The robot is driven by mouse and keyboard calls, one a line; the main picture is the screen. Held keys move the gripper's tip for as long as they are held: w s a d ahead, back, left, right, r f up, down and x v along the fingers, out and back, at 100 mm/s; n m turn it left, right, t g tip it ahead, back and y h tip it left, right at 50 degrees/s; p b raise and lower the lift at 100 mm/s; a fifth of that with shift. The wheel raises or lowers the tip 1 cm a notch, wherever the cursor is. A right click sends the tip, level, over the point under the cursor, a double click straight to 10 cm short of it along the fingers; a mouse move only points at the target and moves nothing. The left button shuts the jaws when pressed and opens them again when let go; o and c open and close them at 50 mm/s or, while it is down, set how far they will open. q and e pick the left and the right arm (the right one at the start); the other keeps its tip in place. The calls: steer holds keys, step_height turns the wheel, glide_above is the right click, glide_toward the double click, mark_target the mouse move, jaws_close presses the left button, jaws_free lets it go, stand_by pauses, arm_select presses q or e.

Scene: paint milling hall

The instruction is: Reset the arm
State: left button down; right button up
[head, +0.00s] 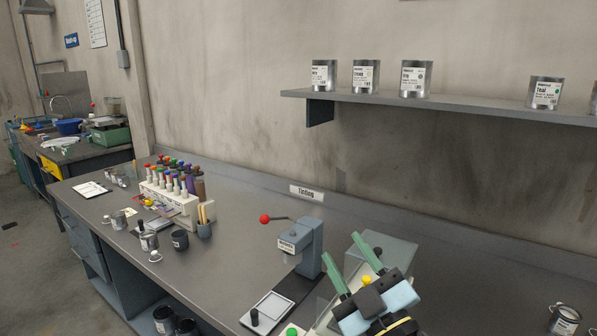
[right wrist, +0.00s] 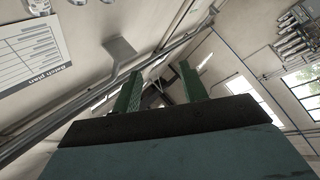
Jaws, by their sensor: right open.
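My right gripper (head: 340,246) is at the lower right of the head view, in front of the bench's right part. Its two green fingers are spread apart, with nothing between them, and point up and to the left. In the right wrist view the open fingers (right wrist: 158,82) point toward the upper walls and windows of the hall. A grey press (head: 304,247) stands on the bench just left of the gripper. Its lever with a red knob (head: 265,219) sticks out to the left. My left gripper is not in view.
The grey bench (head: 240,205) carries a bottle rack (head: 168,203), small cups and a tray (head: 267,309). A clear box (head: 395,253) stands behind my right gripper. A wall shelf (head: 450,104) holds paint cans. An open can (head: 564,320) stands at far right.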

steer(key=s+d+f+m+g+h, duration=0.4)
steer(key=d+f+m+h, duration=0.15)
steer(key=f, duration=0.45)
steer(key=s+d+f+m+g+h, duration=0.4)
steer(key=d+f+m+h, duration=0.15)
steer(key=f, duration=0.35)
steer(key=s+d+f+g, duration=0.1)
steer(key=s+f+g, duration=0.2)
steer(key=s, duration=0.3)
steer(key=s+d+f+g+y, duration=0.1)
steer(key=s+f+g, duration=0.25)
steer(key=s, duration=0.35)
steer(key=s+d+f+g, duration=0.1)
steer(key=s+f+g, duration=0.25)
steer(key=s, duration=0.25)
steer(key=s+f+x, duration=0.1)
steer(key=s+x, duration=0.1)
steer(key=x, duration=1)
steer(key=s+x, duration=0.3)
steer(key=x, duration=0.8)
steer(key=s+d+f+g+b, duration=0.1)
steer(key=s+d+f, duration=0.2)
steer(key=s+f, duration=1.4)
steer(key=shift+f, duration=0.4)
steer(key=shift+s, duration=0.1)
